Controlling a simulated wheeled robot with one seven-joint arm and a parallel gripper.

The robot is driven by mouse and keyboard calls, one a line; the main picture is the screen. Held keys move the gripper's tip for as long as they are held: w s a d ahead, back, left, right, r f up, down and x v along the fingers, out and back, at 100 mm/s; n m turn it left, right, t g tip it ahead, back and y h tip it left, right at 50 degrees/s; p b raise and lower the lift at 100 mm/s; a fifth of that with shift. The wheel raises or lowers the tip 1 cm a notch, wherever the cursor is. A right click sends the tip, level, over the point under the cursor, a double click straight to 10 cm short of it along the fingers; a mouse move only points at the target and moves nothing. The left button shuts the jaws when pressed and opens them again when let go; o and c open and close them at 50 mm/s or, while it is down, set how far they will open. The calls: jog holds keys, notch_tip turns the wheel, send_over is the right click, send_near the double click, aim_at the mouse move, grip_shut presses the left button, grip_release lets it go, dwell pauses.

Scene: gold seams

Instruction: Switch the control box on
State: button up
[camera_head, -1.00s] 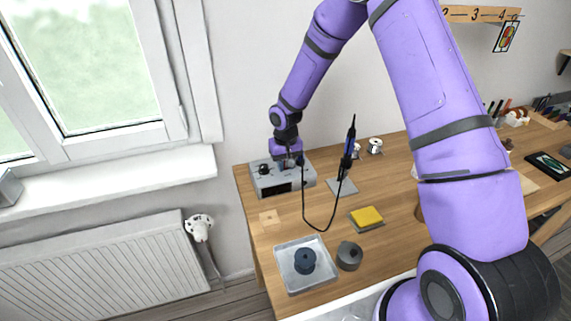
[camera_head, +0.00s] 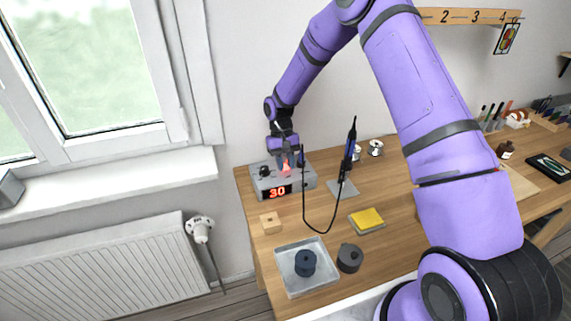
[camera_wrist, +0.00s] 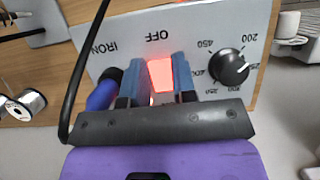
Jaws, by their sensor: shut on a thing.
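The grey control box (camera_head: 306,183) stands at the left back of the table. Its front display (camera_head: 277,191) shows a red 30. My gripper (camera_head: 286,164) is over the top of the box. In the wrist view, a rocker switch (camera_wrist: 160,74) glows red near the OFF label, and my gripper (camera_wrist: 157,88) has its blue fingers on either side of it, shut on it. A black dial (camera_wrist: 228,67) with temperature numbers is to the right. A blue plug (camera_wrist: 102,95) with a black cable sits by the IRON label on the left.
The soldering iron (camera_head: 349,153) stands upright right of the box, its black cable looping over the table. A yellow sponge (camera_head: 367,217), a metal tray (camera_head: 290,283), a grey round tin (camera_head: 350,259) and a small wooden block (camera_head: 270,223) lie in front. A window sill is left.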

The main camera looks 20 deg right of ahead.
jog(key=o, duration=0.9)
jog(key=shift+r, duration=0.1)
jog(key=v, duration=1)
jog(key=shift+w+r, duration=0.15)
jog(key=shift+r, duration=0.15)
